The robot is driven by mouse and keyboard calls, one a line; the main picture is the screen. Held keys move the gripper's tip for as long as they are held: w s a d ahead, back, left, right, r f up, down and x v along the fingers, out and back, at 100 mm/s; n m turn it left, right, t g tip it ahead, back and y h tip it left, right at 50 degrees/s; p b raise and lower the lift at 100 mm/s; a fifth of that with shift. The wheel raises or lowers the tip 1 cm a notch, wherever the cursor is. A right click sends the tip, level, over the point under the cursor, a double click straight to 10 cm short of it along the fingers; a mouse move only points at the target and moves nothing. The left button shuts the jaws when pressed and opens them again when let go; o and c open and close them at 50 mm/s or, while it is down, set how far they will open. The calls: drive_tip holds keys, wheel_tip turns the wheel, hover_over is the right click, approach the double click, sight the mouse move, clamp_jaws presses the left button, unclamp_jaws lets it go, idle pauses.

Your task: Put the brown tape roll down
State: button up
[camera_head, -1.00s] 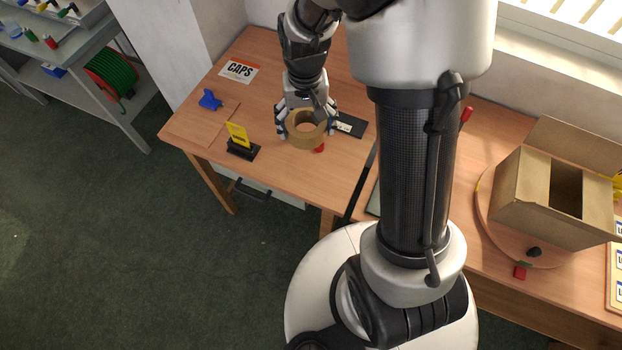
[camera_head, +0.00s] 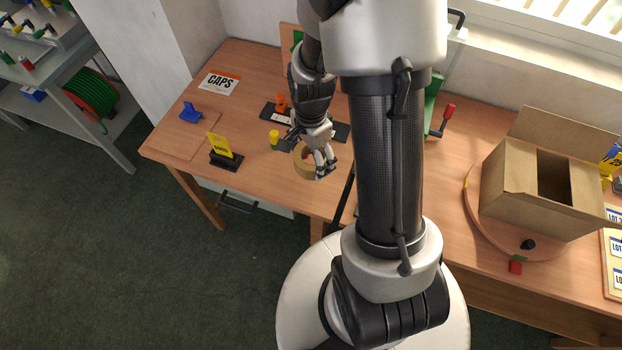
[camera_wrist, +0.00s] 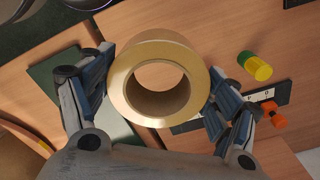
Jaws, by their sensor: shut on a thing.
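The brown tape roll (camera_wrist: 124,81) is between the two fingers of my gripper (camera_wrist: 160,84), which is shut on it in the wrist view. One finger lies along each side of its outer wall. In the head view the roll (camera_head: 299,165) shows at my gripper (camera_head: 312,160), over the front part of the wooden table (camera_head: 262,185). The gripper hides part of the roll there. I cannot tell whether the roll touches the table.
A yellow and green cap (camera_wrist: 254,66) and an orange piece (camera_wrist: 272,117) on a black strip are close by. A yellow sign (camera_head: 222,146) on a black base and a blue piece (camera_head: 190,112) stand left. A cardboard box (camera_head: 522,205) is right. Bare wood lies in front of the sign.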

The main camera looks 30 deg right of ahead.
wheel_tip(320, 180, down, 10)
drive_tip(key=b, duration=0.3)
drive_tip(key=shift+f, duration=0.1)
drive_tip(key=shift+f, duration=0.2)
drive_tip(key=o, duration=1.1)
wheel_tip(320, 180, up, 20)
drive_tip(key=a+n+t+p, duration=0.1)
drive_tip(key=a+n+p, duration=0.1)
drive_tip(key=n+p, duration=0.15)
drive_tip(key=s+a+r+n+t, duration=0.1)
drive_tip(key=s+a+r+n, duration=0.1)
drive_tip(key=s+r+n, duration=0.2)
drive_tip(key=s+a+r+n+t, duration=0.1)
drive_tip(key=s+a+r+n, duration=0.2)
drive_tip(key=s+r+n, duration=0.2)
drive_tip(key=s+a+r+n+t, duration=0.1)
drive_tip(key=s+a+r+n, duration=0.2)
drive_tip(key=r, duration=0.4)
drive_tip(key=shift+s+n+t+p, duration=0.3)
drive_tip(key=shift+s+n+p, duration=0.05)
drive_tip(key=shift+s+n, duration=0.45)
